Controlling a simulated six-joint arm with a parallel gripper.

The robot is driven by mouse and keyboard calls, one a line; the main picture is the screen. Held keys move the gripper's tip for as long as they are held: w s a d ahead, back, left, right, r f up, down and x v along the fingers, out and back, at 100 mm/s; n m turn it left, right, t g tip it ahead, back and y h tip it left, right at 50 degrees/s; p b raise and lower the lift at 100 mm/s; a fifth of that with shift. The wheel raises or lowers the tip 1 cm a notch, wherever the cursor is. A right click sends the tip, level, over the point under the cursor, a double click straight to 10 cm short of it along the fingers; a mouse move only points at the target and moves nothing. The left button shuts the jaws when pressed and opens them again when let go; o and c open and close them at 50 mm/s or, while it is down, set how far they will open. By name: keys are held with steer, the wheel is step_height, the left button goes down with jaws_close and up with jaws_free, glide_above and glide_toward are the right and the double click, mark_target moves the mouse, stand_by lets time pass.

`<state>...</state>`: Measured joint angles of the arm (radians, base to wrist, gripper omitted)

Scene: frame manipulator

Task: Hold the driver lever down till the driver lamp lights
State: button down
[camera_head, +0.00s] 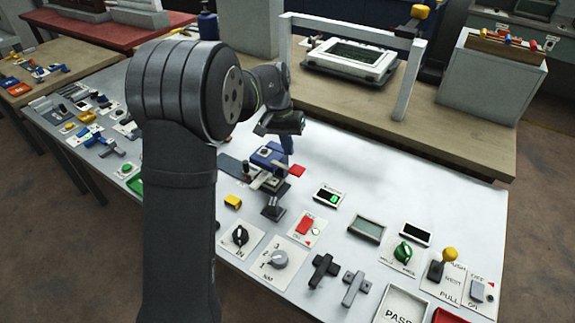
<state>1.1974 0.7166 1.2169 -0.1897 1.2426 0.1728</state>
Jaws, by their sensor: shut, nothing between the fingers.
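My gripper (287,143) points down above the white table, just behind a blue fixture, and its fingers are shut and empty. The blue fixture (268,157) has a red tab on its right side and a dark stand below. I cannot tell whether the fingers touch it. A yellow-knobbed lever (447,256) stands on a plate reading PUSH, REST and PULL at the right, well apart from my gripper. No label in view lets me tell which part is the driver lever or the driver lamp.
A white tray (400,306) marked PASS lies at the front. A white frame (405,80) stands behind. The table's right rear is clear.

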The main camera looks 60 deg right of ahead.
stand_by(0.4)
step_height(320, 180, up, 13)
steer(key=m+t, duration=0.2)
steer(key=m, duration=1.9)
glide_above(297, 170)
step_height(297, 170, down, 14)
